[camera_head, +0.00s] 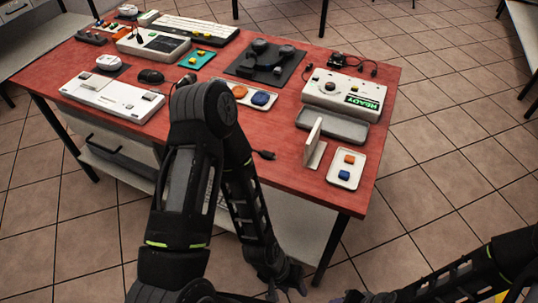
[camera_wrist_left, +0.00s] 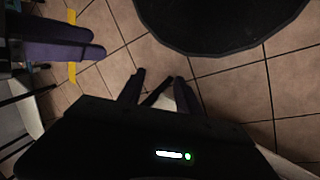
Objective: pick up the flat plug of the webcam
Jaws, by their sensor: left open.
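A small dark plug (camera_head: 265,154) lies on the red table near its front edge, just right of my left arm. Its cable runs behind that arm, so I cannot tell whether it is the webcam's flat plug. I cannot clearly make out the webcam. My left gripper (camera_head: 287,287) hangs low in front of the table, below its top and well away from the plug.
The front middle is mostly clear.

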